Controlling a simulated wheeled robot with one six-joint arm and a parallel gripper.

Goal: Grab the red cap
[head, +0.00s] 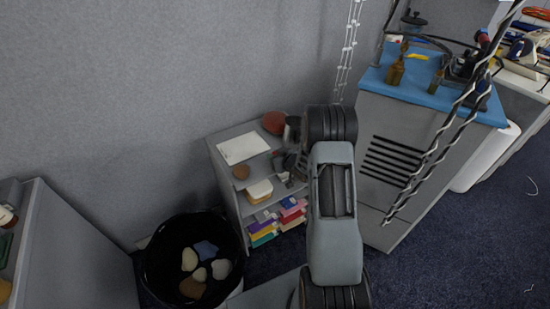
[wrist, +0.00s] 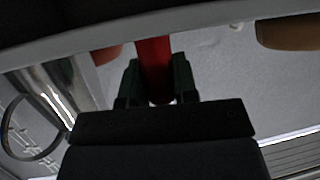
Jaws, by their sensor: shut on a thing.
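The red cap (wrist: 154,62) shows in the wrist view as a narrow, bright red piece between my two dark fingertips. My gripper (wrist: 156,84) is shut on it, with a finger against each side. The cap's upper end is cut off by a pale edge across the top of the view. In the head view my gripper (head: 288,162) is at the right side of the small grey shelf unit (head: 222,154), mostly hidden by my arm. I cannot make out the cap clearly there.
A reddish rounded object (head: 274,122) and a white sheet (head: 243,148) lie on the unit's top. A brown object (head: 241,172) and colored stacks (head: 264,228) sit lower. A black bin (head: 165,240) stands left; a blue-topped cabinet (head: 400,125) stands right.

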